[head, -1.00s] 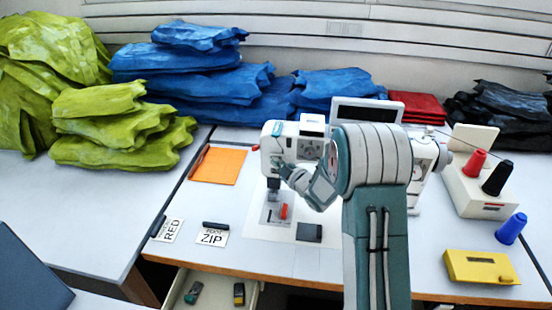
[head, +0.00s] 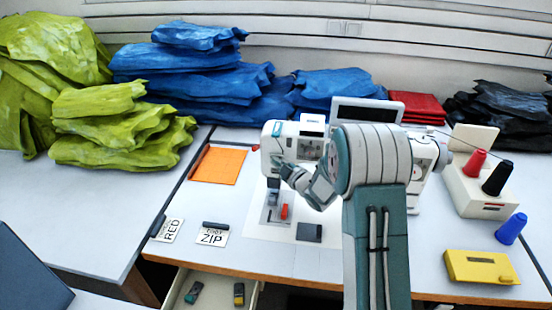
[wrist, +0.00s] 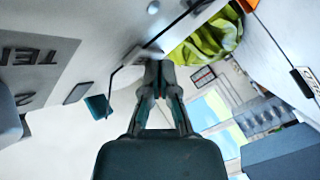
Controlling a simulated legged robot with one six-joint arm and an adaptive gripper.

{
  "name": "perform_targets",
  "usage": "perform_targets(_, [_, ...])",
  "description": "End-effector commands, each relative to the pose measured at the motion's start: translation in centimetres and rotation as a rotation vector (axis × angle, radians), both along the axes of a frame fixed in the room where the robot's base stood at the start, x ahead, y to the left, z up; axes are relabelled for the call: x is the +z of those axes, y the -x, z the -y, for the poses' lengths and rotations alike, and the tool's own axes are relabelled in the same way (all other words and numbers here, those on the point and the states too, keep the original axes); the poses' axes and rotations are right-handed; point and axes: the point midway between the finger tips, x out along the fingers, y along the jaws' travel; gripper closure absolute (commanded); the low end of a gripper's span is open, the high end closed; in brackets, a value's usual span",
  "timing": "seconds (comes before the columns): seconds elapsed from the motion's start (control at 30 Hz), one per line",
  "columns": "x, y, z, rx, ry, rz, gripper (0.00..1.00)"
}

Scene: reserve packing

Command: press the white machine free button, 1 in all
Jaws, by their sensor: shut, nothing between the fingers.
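The white sewing machine (head: 280,143) stands on the table, partly hidden behind my arm. Its left end and raised screen show in the head view. In the wrist view its white body fills the upper left, with grey lettering (wrist: 40,55) and a small round grey knob or button (wrist: 153,7). I cannot tell for sure whether that is the free button. My gripper (wrist: 160,68) is shut and empty, fingertips together. In the head view my gripper (head: 279,164) is in front of the machine's left end, above the needle area. I cannot tell whether it touches the machine.
An orange sheet (head: 219,166), cards marked RED (head: 170,230) and ZIP (head: 212,238), and a dark block (head: 309,232) lie on the table. A thread stand (head: 480,195) and a yellow box (head: 481,267) are at right. Fabric piles stand behind. An open drawer (head: 212,296) is below.

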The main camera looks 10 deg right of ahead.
Motion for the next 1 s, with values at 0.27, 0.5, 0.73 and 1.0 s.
perform_targets(0.27, [0.0,1.2,-0.5,0.000,0.000,0.000,1.00])
perform_targets(0.5, [0.0,1.2,-0.5,0.000,0.001,0.000,1.00])
perform_targets(0.73, [0.0,2.6,-1.1,0.001,-0.001,-0.001,1.00])
perform_targets(1.0, [0.0,4.7,-2.0,0.001,-0.001,-0.001,1.00])
